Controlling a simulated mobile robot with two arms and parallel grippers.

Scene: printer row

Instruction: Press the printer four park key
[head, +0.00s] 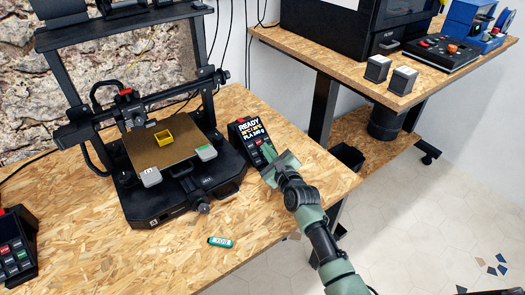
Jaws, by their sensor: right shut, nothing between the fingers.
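A black control box (243,132) with a lit screen reading "READY" and "PLA 240 g" stands on the wooden bench, right of a black 3D printer (170,190). My right gripper (267,152) is shut and empty, with its fingertips over the lower right part of this box. The gripper hides that part, so I cannot tell whether it touches a key or which key lies under it. A number for this printer is not clearly readable. My left gripper is not in view.
A yellow printed part (163,138) sits on the printer's bed. A small green-labelled stick (221,242) lies on the bench (270,225). Another control box (15,246) is at the left edge. A second bench at the back right carries a black machine (345,28) and two grey blocks.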

